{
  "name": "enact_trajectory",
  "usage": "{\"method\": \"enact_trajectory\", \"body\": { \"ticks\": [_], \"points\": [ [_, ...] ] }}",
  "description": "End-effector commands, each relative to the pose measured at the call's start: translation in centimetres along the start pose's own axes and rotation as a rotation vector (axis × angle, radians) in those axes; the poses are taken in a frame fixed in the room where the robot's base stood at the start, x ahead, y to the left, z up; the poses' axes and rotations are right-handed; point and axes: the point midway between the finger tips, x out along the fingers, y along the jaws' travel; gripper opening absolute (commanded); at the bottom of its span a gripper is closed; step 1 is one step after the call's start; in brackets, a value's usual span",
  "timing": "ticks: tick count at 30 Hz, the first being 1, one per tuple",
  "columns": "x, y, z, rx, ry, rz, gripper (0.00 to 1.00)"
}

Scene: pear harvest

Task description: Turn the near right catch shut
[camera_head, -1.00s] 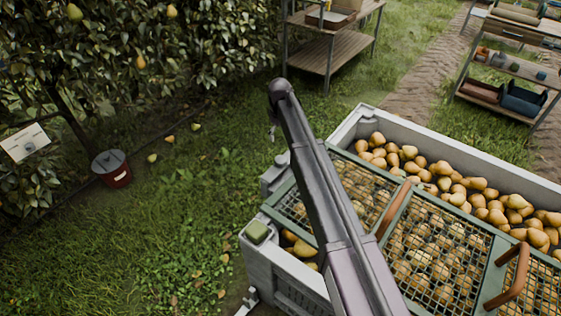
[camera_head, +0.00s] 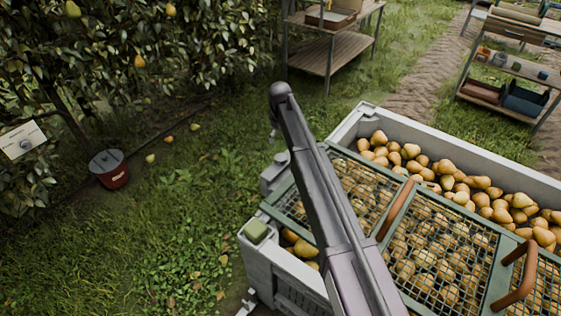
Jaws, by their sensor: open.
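A large grey bin (camera_head: 456,147) full of pears stands at the lower right. A green-framed mesh lid (camera_head: 417,197) with brown handles lies over part of it. A grey bracket-like part sticks out on the bin's left side, beside my arm. I cannot make out the near right catch. My arm crosses in front of the bin and hides part of the lid. My gripper does not show.
A red bucket with a grey lid (camera_head: 110,168) stands on the grass at left, near fruit trees and a few fallen pears (camera_head: 150,158). A wooden shelf (camera_head: 329,52) stands behind the bin. Another rack (camera_head: 513,82) with boxes is at upper right. Grass left of the bin is open.

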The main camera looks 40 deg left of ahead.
Motion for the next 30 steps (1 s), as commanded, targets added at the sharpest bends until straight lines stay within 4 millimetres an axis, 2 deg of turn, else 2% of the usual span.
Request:
{"method": "enact_trajectory", "body": {
  "ticks": [1,30],
  "points": [
    [0.8,0.0,0.0,0.000,0.000,0.000,1.00],
    [8.0,0.0,0.0,0.000,0.000,0.000,1.00]
  ]
}}
